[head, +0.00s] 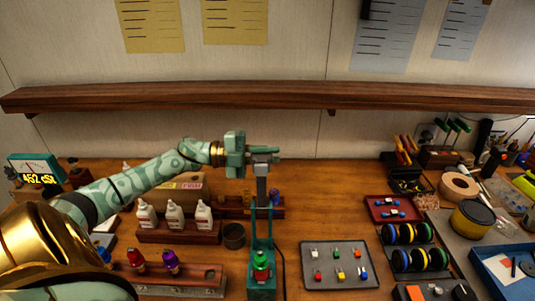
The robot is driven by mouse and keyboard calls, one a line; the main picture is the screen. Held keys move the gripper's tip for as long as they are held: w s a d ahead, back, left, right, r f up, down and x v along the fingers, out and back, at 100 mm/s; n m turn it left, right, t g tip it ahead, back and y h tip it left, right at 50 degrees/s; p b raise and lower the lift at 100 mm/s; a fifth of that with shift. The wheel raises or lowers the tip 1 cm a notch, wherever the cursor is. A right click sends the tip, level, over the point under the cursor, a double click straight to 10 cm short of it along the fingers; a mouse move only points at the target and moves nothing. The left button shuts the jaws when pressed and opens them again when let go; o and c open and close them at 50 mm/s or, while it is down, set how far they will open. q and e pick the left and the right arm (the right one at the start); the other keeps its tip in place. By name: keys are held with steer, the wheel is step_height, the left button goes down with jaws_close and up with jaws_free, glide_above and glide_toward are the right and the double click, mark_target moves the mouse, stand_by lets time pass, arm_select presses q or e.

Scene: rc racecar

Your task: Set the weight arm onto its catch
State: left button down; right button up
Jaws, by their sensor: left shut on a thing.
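My left gripper (263,156) reaches in from the left, high above the middle of the bench. It is shut on the top end of what looks like the weight arm (262,188), a grey upright bar. The bar rises from a teal stand (262,285). A green-capped part (261,261) sits low in the stand, between its uprights. I cannot make out the catch at this size. My right gripper is not in view.
White bottles (175,215) stand in a wooden rack left of the stand, with a dark cup (233,236) beside them. Red and purple parts (137,258) sit front left. A grey tray (312,281) of small coloured pieces lies right. A wooden shelf (270,96) spans the wall above.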

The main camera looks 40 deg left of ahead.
mark_target(270, 160)
arm_select(q)
steer(key=s+d+r+m+p, duration=0.1)
steer(key=s+m, duration=0.1)
steer(key=s+d+r+m+p, duration=0.1)
steer(key=d+m, duration=0.1)
steer(key=shift+s+r+p, duration=0.1)
steer(key=shift+s+p, duration=0.2)
steer(key=shift+s, duration=0.05)
steer(key=s+d+f+m+b, duration=0.5)
steer(key=s+d+m, duration=0.3)
steer(key=s+m, duration=0.2)
steer(key=shift+d+f+m, duration=0.3)
steer(key=shift+f+m, duration=0.15)
steer(key=shift+m, duration=0.25)
steer(key=shift+s+f, duration=0.1)
steer(key=c, duration=1.5)
jaws_free()
